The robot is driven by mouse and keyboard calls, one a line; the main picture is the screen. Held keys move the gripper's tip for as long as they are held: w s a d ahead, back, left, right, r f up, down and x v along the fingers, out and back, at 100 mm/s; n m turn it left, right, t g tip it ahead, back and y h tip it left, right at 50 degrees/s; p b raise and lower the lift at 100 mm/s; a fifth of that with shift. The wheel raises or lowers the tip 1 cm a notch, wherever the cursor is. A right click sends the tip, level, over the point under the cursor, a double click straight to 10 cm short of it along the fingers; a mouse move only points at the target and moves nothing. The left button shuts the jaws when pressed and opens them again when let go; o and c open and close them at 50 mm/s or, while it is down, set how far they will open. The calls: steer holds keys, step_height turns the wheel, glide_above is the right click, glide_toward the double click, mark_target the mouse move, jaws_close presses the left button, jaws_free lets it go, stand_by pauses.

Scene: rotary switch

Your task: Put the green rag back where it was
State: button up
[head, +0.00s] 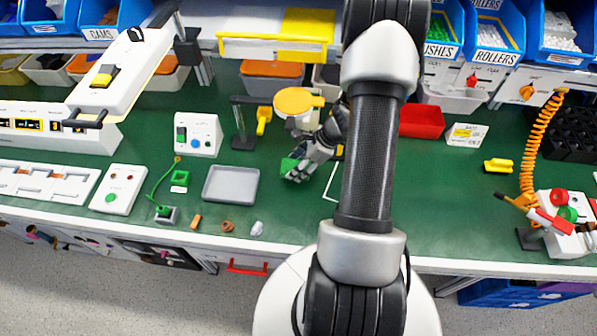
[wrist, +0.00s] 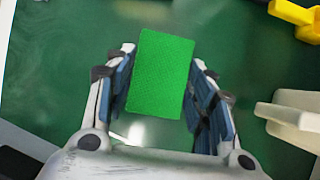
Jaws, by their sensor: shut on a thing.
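The green rag (wrist: 160,75) is a flat bright green rectangle between my gripper's two fingers in the wrist view. It shows in the head view as a small green patch (head: 289,166). My gripper (wrist: 160,88) is shut on the rag, with one finger along each long side. In the head view my gripper (head: 293,174) is over the green bench, left of my arm and right of the grey tray. I cannot tell whether the rag touches the bench top.
The grey tray (head: 231,184) lies left of my gripper. A white outlined corner (head: 331,184) is marked on the bench just right of it. A yellow-handled object (head: 264,119) stands behind, and a red bin (head: 421,120) is beyond my arm. The green bench right of my arm (head: 450,200) is mostly clear.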

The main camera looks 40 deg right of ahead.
steer(key=shift+f+b, duration=0.7)
steer(key=shift+f, duration=0.95)
steer(key=shift+f, duration=0.2)
steer(key=o, duration=0.9)
steer(key=shift+o, duration=0.2)
steer(key=shift+r, duration=0.25)
steer(key=p+v, duration=0.4)
steer(key=v, duration=0.8)
steer(key=shift+p, duration=0.35)
